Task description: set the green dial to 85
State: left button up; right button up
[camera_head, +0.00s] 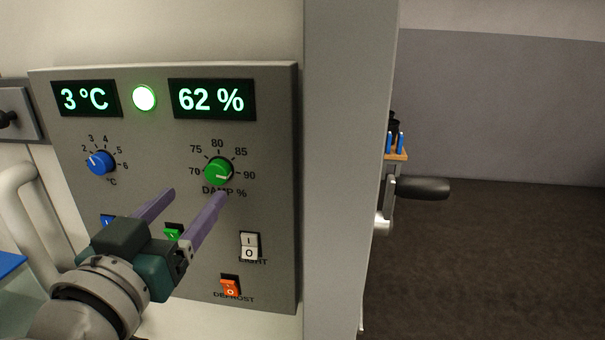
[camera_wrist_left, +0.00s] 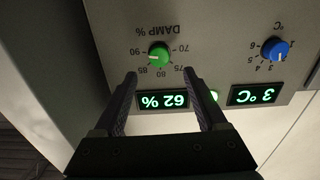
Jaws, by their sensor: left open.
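The green dial (camera_head: 218,171) is on the grey control panel, inside a scale from 70 to 90 marked DAMP %. Its white mark points towards the 90. The dial also shows upside down in the left wrist view (camera_wrist_left: 158,55), with the mark towards the 90 there too. The display above it (camera_head: 212,99) reads 62 %. My left gripper (camera_head: 197,192) is open and empty, its two purple fingers reaching towards the panel just below the dial in the head view. In the wrist view the dial lies between and beyond the fingertips. My right gripper is not in view.
A blue dial (camera_head: 101,162) with a 3 °C display (camera_head: 86,98) is at the left of the panel. A green lamp (camera_head: 144,98) glows between the displays. A white light switch (camera_head: 249,246) and an orange defrost switch (camera_head: 230,286) are lower down. A door handle (camera_head: 422,188) sticks out right.

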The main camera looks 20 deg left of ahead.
aim_at(215, 174)
pick_arm(q)
jog(key=x, duration=0.6)
jog(key=shift+w, duration=0.1)
jog(key=shift+d, duration=0.1)
grip_shut()
dwell(0.4)
